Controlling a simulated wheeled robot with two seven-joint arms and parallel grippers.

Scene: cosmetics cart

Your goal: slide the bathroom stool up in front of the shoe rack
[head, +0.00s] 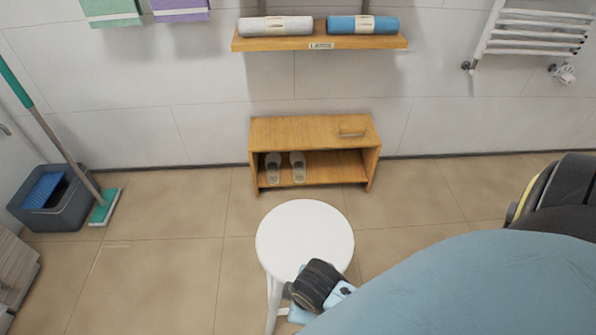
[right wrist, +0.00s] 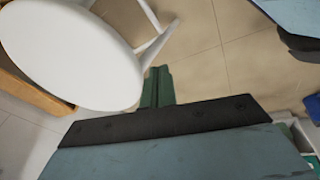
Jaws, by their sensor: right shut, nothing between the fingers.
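The white round bathroom stool (head: 304,238) stands upright on the tiles, a short gap in front of the wooden shoe rack (head: 275,131). Its seat (right wrist: 65,50) and legs also show in the right wrist view. My right gripper (right wrist: 157,85) is shut and empty, its green fingers close beside the stool's legs; I cannot tell whether they touch. In the head view, part of my right wrist (head: 318,285) is at the stool's near right edge, and the fingertips are hidden. My left gripper is not in view.
Grey slippers (head: 285,167) stand in the rack, left side. A grey bucket (head: 62,207) and green mop (head: 105,207) stand far left. A shelf with rolled towels (head: 275,26) hangs above the rack. Bare floor lies on both sides of the stool.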

